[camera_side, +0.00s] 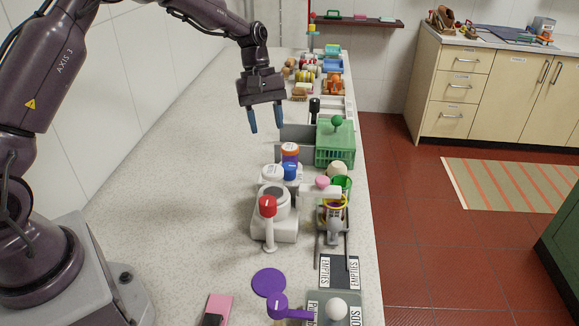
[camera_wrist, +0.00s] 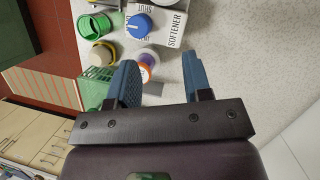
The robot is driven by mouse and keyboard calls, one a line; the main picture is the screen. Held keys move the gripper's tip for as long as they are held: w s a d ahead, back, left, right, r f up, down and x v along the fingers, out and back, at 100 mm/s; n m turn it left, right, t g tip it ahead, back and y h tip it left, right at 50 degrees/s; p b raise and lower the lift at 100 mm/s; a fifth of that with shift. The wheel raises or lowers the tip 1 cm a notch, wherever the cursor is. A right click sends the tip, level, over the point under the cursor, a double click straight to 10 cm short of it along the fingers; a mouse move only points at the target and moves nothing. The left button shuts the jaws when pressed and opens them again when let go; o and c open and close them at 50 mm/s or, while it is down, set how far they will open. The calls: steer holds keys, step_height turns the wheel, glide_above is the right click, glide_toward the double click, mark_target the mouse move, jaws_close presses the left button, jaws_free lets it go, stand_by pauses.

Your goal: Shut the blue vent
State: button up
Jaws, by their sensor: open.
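The blue vent is a blue round knob with a white pointer line (camera_wrist: 138,26), on a white box (camera_wrist: 172,18) lettered SOFTENER and SHUT. The pointer's exact setting is too small to tell. In the side view the blue knob (camera_side: 290,172) sits among white containers at the middle of the counter. My gripper (camera_side: 266,122) hangs above and behind the knob, pointing down with two blue fingers apart. In the wrist view my gripper (camera_wrist: 158,75) is open and empty, and the knob lies beyond the fingertips, apart from them.
An orange-and-purple lidded jar (camera_wrist: 148,63) stands close to the knob. A green basket (camera_side: 335,148) is right of my gripper. A red-topped lever (camera_side: 267,208) stands nearer the front. The counter's left side (camera_side: 185,190) is bare.

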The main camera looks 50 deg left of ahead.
mark_target(290, 166)
steer(key=d+f+n, duration=0.1)
steer(key=f, duration=0.2)
steer(key=w+d+f+n, duration=0.1)
steer(key=d+f, duration=0.1)
steer(key=f, duration=0.2)
steer(key=w+d+f+n, duration=0.1)
steer(key=d+f+n, duration=0.1)
steer(key=f, duration=0.1)
steer(key=shift+w+f+h, duration=0.1)
steer(key=shift+f+h, duration=0.1)
steer(key=shift+h, duration=0.1)
steer(key=c, duration=0.6)
